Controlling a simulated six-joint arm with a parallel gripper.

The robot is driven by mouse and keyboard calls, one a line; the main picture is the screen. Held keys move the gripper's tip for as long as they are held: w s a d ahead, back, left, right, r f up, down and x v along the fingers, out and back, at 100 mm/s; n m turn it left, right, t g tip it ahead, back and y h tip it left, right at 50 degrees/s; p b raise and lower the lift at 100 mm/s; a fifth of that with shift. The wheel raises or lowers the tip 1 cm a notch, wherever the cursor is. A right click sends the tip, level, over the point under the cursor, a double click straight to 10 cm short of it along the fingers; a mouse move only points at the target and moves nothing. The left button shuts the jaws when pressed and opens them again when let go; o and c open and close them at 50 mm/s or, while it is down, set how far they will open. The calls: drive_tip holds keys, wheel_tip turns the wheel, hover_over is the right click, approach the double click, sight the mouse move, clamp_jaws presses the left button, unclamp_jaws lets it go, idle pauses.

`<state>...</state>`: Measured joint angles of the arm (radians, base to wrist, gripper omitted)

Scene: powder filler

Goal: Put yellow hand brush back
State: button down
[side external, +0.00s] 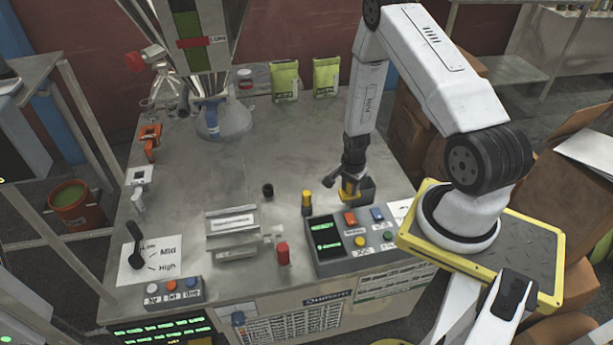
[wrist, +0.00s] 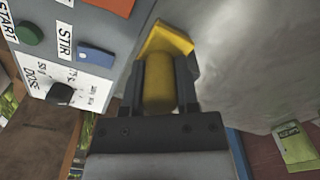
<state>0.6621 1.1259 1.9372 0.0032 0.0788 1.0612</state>
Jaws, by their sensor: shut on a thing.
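The yellow hand brush (wrist: 158,85) is between my gripper's two dark fingers (wrist: 160,80) in the wrist view. Its rounded handle points toward the camera and its wider yellow end (wrist: 168,40) shows beyond the fingertips. My gripper is shut on it. In the side view my gripper (side external: 349,180) points down at the right of the metal bench, behind the control box, and a small yellow patch of the brush (side external: 347,188) shows there. The bristles are hidden. A dark box-like shape (side external: 367,190) is right beside the gripper; I cannot tell whether the brush touches it or the bench.
The control box (side external: 345,243) with coloured buttons stands just in front of my gripper. A yellow-topped post (side external: 307,198) and a red cylinder (side external: 283,253) stand to the left. A metal block (side external: 231,228) is further left. The bench (side external: 260,150) behind is clear, up to green pouches (side external: 285,80).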

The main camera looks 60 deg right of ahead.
drive_tip(key=w+d+f, duration=0.1)
drive_tip(key=w+f, duration=0.1)
drive_tip(key=w+d+f, duration=0.1)
drive_tip(key=w+f, duration=0.1)
drive_tip(key=w+d+f, duration=0.1)
drive_tip(key=w+f, duration=0.1)
drive_tip(key=shift+w+d+f, duration=0.2)
drive_tip(key=shift+d+f, duration=0.1)
drive_tip(key=shift+f, duration=0.1)
drive_tip(key=shift+w+d+f, duration=0.1)
drive_tip(key=shift+w+f, duration=0.05)
drive_tip(key=shift+f, duration=1.6)
drive_tip(key=shift+f, duration=0.1)
drive_tip(key=shift+c, duration=1.8)
unclamp_jaws()
wheel_tip(320, 180, up, 12)
